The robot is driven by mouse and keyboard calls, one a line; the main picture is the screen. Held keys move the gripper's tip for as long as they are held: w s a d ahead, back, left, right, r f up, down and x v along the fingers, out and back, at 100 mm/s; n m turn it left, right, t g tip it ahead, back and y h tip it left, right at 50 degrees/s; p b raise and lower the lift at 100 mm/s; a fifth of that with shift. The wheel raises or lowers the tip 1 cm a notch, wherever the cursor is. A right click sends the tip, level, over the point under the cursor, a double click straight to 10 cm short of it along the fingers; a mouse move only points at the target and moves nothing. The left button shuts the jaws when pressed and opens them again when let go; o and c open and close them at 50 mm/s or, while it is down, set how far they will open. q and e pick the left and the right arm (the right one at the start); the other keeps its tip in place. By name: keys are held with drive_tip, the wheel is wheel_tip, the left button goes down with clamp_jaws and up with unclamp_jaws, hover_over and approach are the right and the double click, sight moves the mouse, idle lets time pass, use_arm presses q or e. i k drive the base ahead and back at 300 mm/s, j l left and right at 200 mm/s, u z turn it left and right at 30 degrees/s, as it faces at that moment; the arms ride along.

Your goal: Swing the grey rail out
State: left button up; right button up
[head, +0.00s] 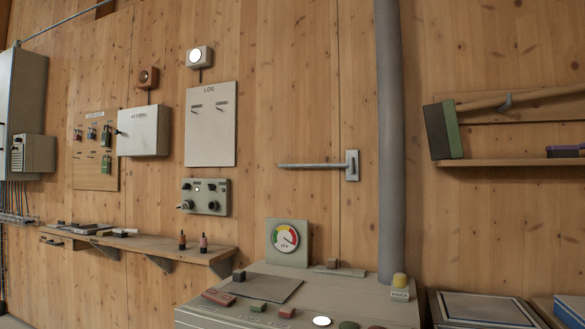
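The grey rail (312,166) is a thin horizontal bar on the wooden wall in the head view. Its right end meets an upright grey wall plate (353,172). From there it extends to the left and looks to lie flat along the wall, though I cannot tell its exact angle. Nothing touches it or covers it. Neither of my grippers shows in the head view.
A thick grey pipe (389,140) runs upright just right of the rail's plate. Below stand a gauge (287,241) and a grey console (250,315). A LOG board (210,140) hangs left; a shelf (510,162) is at right. Wall around the rail is bare.

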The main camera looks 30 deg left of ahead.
sight(350, 166)
drive_tip(key=j+z, duration=0.35)
drive_tip(key=j, duration=1.15)
drive_tip(key=i, duration=0.05)
